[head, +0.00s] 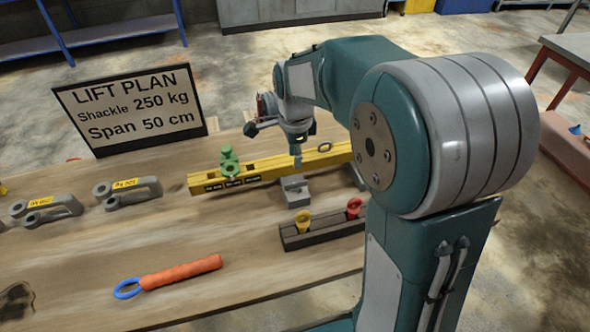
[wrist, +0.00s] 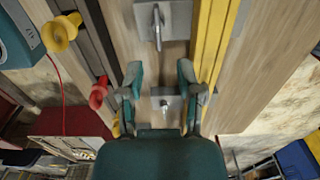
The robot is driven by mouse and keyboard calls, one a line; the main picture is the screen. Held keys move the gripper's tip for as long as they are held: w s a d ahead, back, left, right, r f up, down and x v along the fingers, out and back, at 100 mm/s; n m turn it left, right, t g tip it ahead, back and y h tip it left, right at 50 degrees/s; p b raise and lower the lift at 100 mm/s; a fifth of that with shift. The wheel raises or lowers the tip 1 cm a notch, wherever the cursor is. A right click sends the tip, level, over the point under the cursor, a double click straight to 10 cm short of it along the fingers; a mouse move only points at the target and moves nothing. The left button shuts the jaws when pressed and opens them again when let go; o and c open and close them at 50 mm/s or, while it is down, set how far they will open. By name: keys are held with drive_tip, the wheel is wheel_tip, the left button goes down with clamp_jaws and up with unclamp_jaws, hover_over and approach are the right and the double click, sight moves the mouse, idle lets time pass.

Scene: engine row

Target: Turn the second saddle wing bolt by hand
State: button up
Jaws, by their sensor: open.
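My gripper (wrist: 160,78) is open and empty in the wrist view, its two fingers wide apart. A grey saddle block (wrist: 165,101) with a small bolt shows between the fingers, apart from both. Another grey saddle (wrist: 175,22) with a narrow upright wing bolt (wrist: 157,27) lies above the fingertips in that view. In the head view the left grey saddle (head: 296,190) stands in front of the yellow beam, below my wrist (head: 297,133). The other saddle (head: 357,179) is mostly hidden by my arm. The fingertips cannot be made out clearly in the head view.
The yellow beam (head: 210,184) carries a green shackle-like fitting (head: 230,163). A dark rack (head: 300,239) holds a yellow plug (head: 303,221) and a red plug (head: 353,208). An orange-handled tool (head: 180,271) lies in front. Grey shackles (head: 128,192) and a sign (head: 130,110) stand left.

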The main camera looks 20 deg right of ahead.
wheel_tip(320, 180, up, 3)
drive_tip(key=shift+r, duration=0.1)
idle(0.5)
drive_tip(key=s+r+n+t, duration=0.2)
drive_tip(key=s+n, duration=0.7)
drive_tip(key=s, duration=0.1)
drive_tip(key=s+r+n+t, duration=0.3)
drive_tip(key=s+n, duration=0.6)
drive_tip(key=s, duration=0.2)
drive_tip(key=shift+r+t, duration=0.25)
drive_tip(key=shift+t, duration=0.05)
